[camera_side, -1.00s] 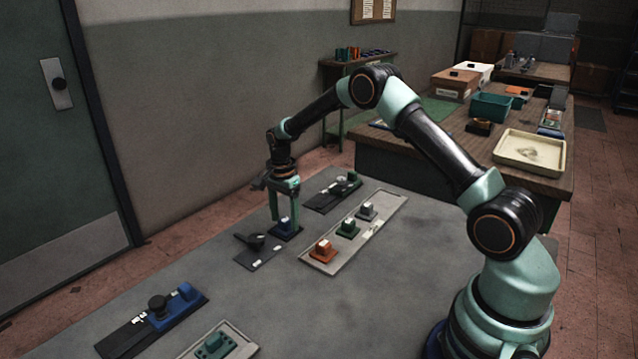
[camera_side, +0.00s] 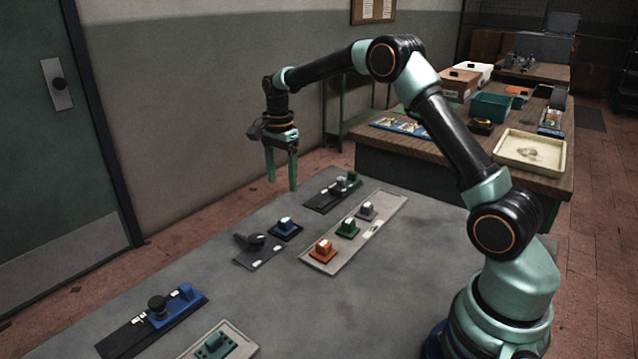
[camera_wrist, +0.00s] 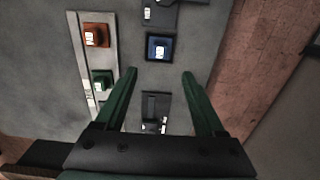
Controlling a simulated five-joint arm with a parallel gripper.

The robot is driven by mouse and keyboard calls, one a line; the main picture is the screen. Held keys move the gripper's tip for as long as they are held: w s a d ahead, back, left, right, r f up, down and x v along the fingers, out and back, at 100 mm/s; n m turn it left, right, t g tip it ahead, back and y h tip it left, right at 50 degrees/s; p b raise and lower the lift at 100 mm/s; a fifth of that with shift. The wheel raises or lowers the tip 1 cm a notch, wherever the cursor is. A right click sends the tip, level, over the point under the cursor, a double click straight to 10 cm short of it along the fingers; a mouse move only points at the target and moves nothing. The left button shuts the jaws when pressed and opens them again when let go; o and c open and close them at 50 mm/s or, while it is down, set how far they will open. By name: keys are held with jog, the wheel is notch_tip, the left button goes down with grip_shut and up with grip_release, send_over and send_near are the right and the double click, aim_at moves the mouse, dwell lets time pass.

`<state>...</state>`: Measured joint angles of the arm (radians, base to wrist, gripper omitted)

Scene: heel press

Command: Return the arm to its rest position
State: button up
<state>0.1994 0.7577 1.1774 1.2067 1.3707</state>
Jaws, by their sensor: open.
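My gripper (camera_side: 281,184) is open and empty, with its two green fingers pointing down above the grey table (camera_side: 330,300). A blue block with a white label (camera_side: 286,229) sits on the table below it, clear of the fingers, at the end of a dark plate with a black lever (camera_side: 256,241). In the wrist view the blue block (camera_wrist: 158,47) lies beyond the fingertips, and my open gripper (camera_wrist: 160,72) has nothing between its fingers.
A pale tray (camera_side: 375,242) holds orange, green and grey blocks. A dark fixture with a green part (camera_side: 335,192) stands behind. A blue fixture with a black knob (camera_side: 155,318) and another tray (camera_side: 240,345) are at the front left. A wooden bench (camera_side: 450,155) stands at the back right.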

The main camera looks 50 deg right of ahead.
jog(key=shift+r, duration=0.3)
jog(key=s+a+r+n+t, duration=0.3)
jog(key=s+a+r+n, duration=0.3)
jog(key=s+r+n, duration=0.5)
jog(key=s+a+n+t, duration=0.2)
jog(key=s+a+n, duration=0.2)
jog(key=s+n, duration=0.3)
jog(key=s, duration=0.5)
jog(key=shift+a+t, duration=0.2)
jog(key=shift+t, duration=0.1)
